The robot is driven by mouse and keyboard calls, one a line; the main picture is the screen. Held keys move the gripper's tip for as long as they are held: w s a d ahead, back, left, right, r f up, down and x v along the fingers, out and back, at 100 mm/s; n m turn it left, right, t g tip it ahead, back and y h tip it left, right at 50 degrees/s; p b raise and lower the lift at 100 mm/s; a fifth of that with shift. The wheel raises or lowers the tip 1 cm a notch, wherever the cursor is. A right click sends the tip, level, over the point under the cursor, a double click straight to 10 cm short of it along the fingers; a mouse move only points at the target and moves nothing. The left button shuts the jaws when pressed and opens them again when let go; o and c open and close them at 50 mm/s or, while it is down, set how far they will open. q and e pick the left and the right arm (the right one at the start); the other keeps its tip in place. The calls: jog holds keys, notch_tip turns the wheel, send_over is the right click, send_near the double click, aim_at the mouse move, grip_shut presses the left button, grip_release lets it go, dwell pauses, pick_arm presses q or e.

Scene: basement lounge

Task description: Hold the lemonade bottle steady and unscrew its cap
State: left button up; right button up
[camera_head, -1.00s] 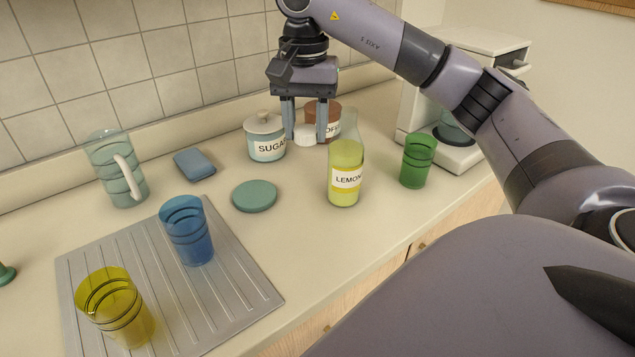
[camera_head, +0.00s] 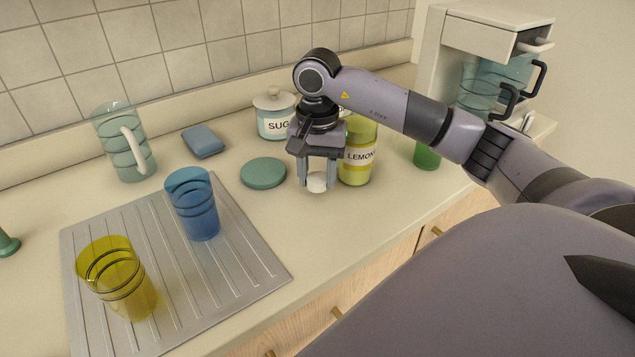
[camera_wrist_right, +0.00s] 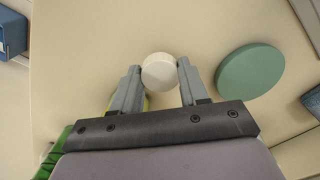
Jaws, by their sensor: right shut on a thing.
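The lemonade bottle (camera_head: 357,160) stands upright on the counter, with yellow-green content and a white label. My right arm hides its top and my right gripper (camera_head: 318,184) is just left of it. The gripper is shut on the white round cap (camera_head: 316,182), held between the fingertips, apart from the bottle. The wrist view shows the cap (camera_wrist_right: 159,71) between both fingers. There, a small yellow sliver of the bottle (camera_wrist_right: 146,103) shows beside the fingers. My left gripper is not in view.
A teal disc (camera_head: 263,173) lies left of the gripper. The sugar jar (camera_head: 276,127) stands behind and a green tumbler (camera_head: 427,157) stands right of the bottle. Blue (camera_head: 199,222) and yellow (camera_head: 133,298) tumblers stand on the ribbed drainboard (camera_head: 240,272). The counter's front edge is close.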

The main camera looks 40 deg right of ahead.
aim_at(318, 179)
jog(key=shift+f, duration=1.2)
jog(key=shift+f, duration=0.2)
jog(key=o, duration=1.2)
jog(key=shift+c, duration=0.2)
jog(key=shift+r, duration=0.1)
notch_tip(318, 179, up, 12)
jog(key=shift+p, duration=0.3)
